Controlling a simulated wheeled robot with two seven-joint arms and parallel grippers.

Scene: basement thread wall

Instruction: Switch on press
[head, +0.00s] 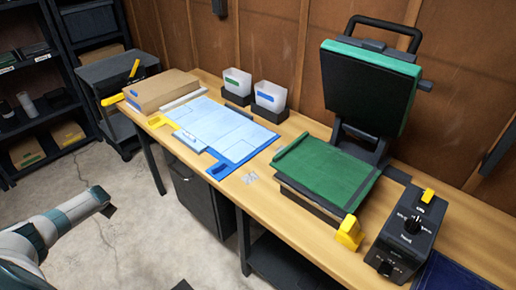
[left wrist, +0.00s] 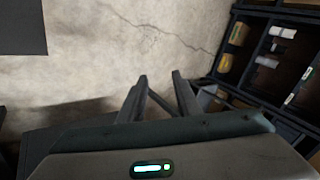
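The heat press stands at the right of the workbench in the head view. Its dark upper platen (head: 366,92), with green edges and a black handle, is raised. A green pad (head: 325,170) covers its lower platen. A black control box (head: 408,232) stands to the right of the press, with a knob on its face and a yellow switch (head: 428,196) on top. I cannot tell the switch's position. My left gripper (head: 109,209) is off the bench at the left, over the floor. Its fingers (left wrist: 160,78) are apart and empty in the left wrist view. My right gripper is not in view.
A yellow block (head: 349,233) sits at the bench's front edge between press and control box. A blue board (head: 258,134), a cardboard box (head: 160,90) and two white bins (head: 270,96) are further left. Dark shelves (head: 30,70) stand at far left. Floor before the bench is clear.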

